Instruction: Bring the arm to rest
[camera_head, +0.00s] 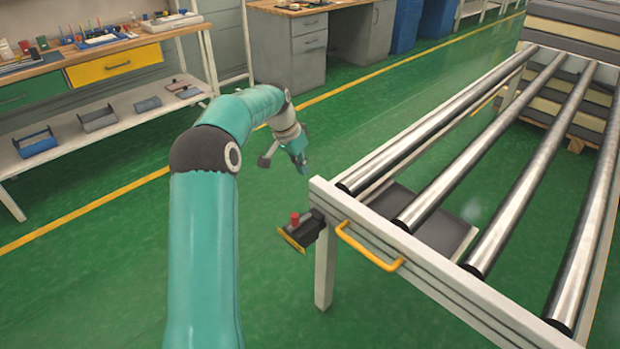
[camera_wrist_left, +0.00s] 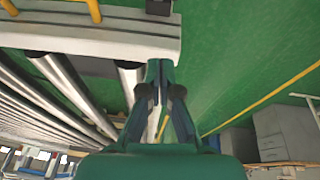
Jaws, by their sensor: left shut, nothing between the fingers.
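My left arm (camera_head: 205,215) reaches forward over the green floor in the head view, bent at its elbow. My left gripper (camera_head: 302,168) hangs at its end, pointing down, just left of the roller table's near left corner. It is shut and empty. In the left wrist view the closed fingers (camera_wrist_left: 160,75) show in the middle, with the table frame and rollers behind them. My right gripper is in neither view.
The roller table (camera_head: 375,230) with steel rollers fills the right. A control box with a red button (camera_head: 303,230) and a yellow handle (camera_head: 368,248) project from its near side. Stacked mattresses (camera_head: 570,100) stand at the far right. A workbench (camera_head: 100,60) stands at the left. Open floor lies between.

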